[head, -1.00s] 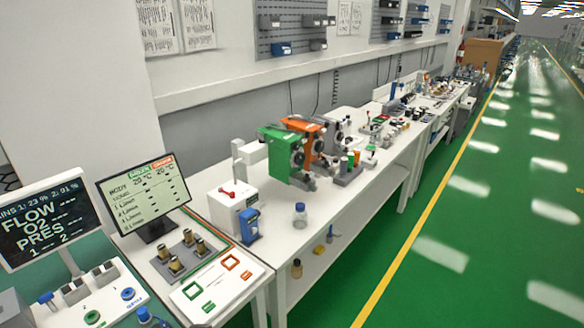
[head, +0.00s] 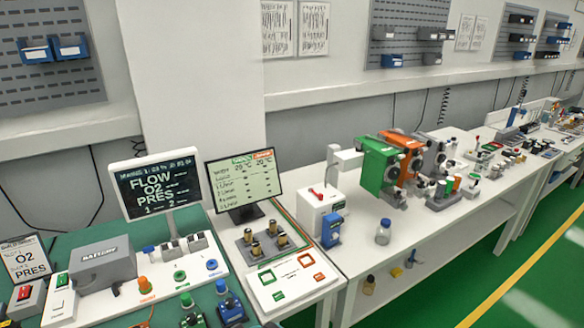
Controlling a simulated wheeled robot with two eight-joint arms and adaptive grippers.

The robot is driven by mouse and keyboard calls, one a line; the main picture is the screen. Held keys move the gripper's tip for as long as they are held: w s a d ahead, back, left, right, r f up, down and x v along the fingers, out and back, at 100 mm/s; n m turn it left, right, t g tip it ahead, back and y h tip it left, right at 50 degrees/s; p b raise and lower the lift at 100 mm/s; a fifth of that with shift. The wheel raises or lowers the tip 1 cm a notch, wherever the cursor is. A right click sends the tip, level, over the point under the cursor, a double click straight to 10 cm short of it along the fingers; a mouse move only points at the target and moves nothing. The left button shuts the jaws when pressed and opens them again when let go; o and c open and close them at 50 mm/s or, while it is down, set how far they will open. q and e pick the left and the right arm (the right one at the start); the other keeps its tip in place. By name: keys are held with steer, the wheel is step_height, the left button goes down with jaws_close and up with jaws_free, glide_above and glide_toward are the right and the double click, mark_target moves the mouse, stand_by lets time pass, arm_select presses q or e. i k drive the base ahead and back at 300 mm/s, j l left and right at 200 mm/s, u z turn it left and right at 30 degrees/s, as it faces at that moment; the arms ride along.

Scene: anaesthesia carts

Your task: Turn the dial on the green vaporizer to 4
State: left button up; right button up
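The green vaporizer (head: 376,168) stands on the white bench right of centre in the head view. An orange vaporizer (head: 402,172) stands against its right side, and a grey unit is beyond that. The green vaporizer has a dark round dial (head: 392,174) on the side facing right and front. The dial's numbers are too small to read. Neither of my grippers is in view.
A white box with a red lever (head: 318,208), a blue device (head: 332,230) and a blue-capped bottle (head: 383,232) stand near the green vaporizer. Two screens (head: 243,182) and a grey battery box (head: 103,262) are to the left. A green floor aisle is at the right.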

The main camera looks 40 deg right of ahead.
mark_target(394, 173)
steer(key=l+u, duration=0.35)
steer(key=k+l+u, duration=0.2)
steer(key=l+u, duration=0.15)
steer(key=k+l+u, duration=0.15)
steer(key=l+u, duration=0.15)
steer(key=l, duration=0.15)
steer(key=k+l+u, duration=0.2)
steer(key=l+u, duration=0.15)
steer(key=k+l, duration=0.35)
steer(key=l, duration=0.15)
steer(key=k+l, duration=0.35)
steer(key=l, duration=0.15)
steer(key=k+l, duration=0.7)
steer(key=l, duration=0.25)
steer(key=k+l, duration=0.35)
steer(key=l, duration=0.15)
